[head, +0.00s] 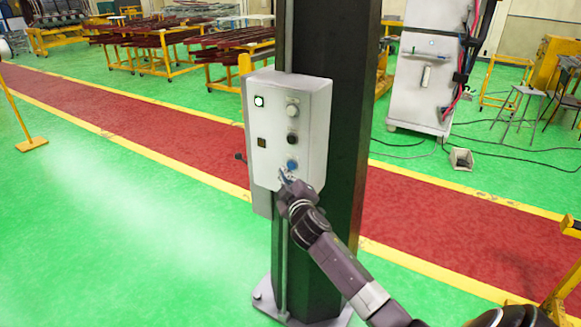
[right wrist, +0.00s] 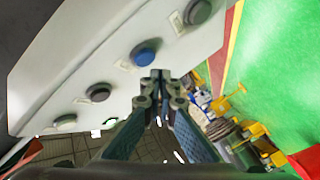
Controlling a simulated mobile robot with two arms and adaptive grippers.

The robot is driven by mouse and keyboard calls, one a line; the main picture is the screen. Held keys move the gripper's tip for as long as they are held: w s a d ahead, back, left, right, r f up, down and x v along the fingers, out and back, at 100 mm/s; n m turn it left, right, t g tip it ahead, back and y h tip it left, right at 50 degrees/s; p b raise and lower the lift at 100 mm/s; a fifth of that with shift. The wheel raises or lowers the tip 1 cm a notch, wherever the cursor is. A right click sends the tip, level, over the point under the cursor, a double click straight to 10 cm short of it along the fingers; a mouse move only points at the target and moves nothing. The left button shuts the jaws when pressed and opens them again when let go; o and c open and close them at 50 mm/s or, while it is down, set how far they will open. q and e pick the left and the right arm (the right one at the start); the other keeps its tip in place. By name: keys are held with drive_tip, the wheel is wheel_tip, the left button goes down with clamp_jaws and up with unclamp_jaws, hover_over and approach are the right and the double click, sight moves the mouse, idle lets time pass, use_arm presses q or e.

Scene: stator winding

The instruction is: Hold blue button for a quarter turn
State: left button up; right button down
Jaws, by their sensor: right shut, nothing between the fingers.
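The blue button (head: 292,165) is the lowest button in the right column on a light grey control box (head: 312,90). It also shows in the right wrist view (right wrist: 146,52), just beyond my fingertips. My right gripper (head: 284,176) is shut and empty, just below the blue button in the head view. In the right wrist view the closed fingertips (right wrist: 158,78) appear beside the button's edge. I cannot tell whether they touch it. My left gripper is not in view.
The box is mounted on a dark upright column (head: 345,130). Green floor (head: 110,210) lies open at left.

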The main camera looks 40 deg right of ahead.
drive_tip(key=shift+s+a, duration=0.3)
drive_tip(key=shift+a, duration=0.4)
drive_tip(key=shift+s+a, duration=0.3)
drive_tip(key=shift+a, duration=0.4)
drive_tip(key=shift+s+a, duration=0.3)
drive_tip(key=shift+a, duration=0.4)
